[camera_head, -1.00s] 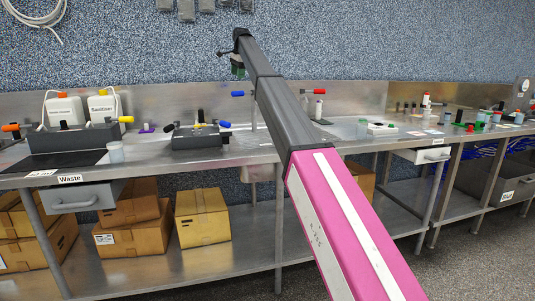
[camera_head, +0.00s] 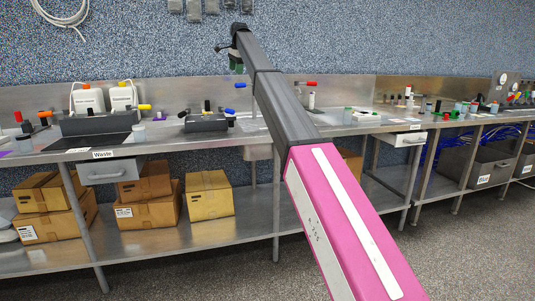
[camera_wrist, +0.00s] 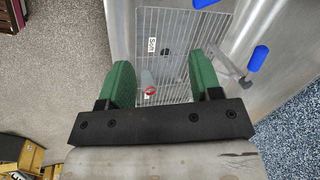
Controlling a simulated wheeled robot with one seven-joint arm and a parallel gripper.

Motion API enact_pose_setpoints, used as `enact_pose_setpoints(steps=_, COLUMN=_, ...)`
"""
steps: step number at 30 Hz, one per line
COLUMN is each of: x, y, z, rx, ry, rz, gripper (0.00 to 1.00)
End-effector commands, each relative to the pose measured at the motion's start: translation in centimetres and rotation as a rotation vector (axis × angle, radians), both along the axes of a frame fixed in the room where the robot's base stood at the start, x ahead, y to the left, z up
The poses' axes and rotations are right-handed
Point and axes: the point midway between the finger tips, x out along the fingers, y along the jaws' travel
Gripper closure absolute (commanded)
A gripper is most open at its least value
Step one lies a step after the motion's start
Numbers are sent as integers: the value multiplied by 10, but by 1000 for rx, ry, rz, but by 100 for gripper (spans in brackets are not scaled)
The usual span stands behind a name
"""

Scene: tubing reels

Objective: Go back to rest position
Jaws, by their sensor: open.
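My gripper (camera_head: 237,67) is at the far end of my raised arm, above the steel workbench (camera_head: 165,151) in the head view. In the wrist view my gripper (camera_wrist: 161,78) shows two green fingers set wide apart with nothing held between them. Below and beyond the fingers is a wire grate (camera_wrist: 178,28) with a small label. A small item with a red top (camera_wrist: 150,91) shows between the fingers, apart from them.
Blue handles (camera_wrist: 257,58) stand beside the grate. White bottles (camera_head: 88,99), a dark fixture (camera_head: 207,122) and several tools sit on the bench. Cardboard boxes (camera_head: 209,194) fill part of the lower shelf. Grey floor (camera_head: 465,245) is open at the right front.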

Motion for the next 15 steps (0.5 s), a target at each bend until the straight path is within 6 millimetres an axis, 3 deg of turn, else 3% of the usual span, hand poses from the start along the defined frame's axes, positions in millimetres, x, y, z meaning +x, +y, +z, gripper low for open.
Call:
enact_pose_setpoints(steps=2, x=0, y=0, z=0, rx=0, ry=0, rz=0, gripper=42)
enact_pose_setpoints(steps=8, x=-5, y=-11, z=-29, rx=-9, ry=2, rz=20, gripper=42)
enact_pose_setpoints(steps=15, x=-14, y=-29, z=-76, rx=-26, ry=5, rz=55, gripper=42)
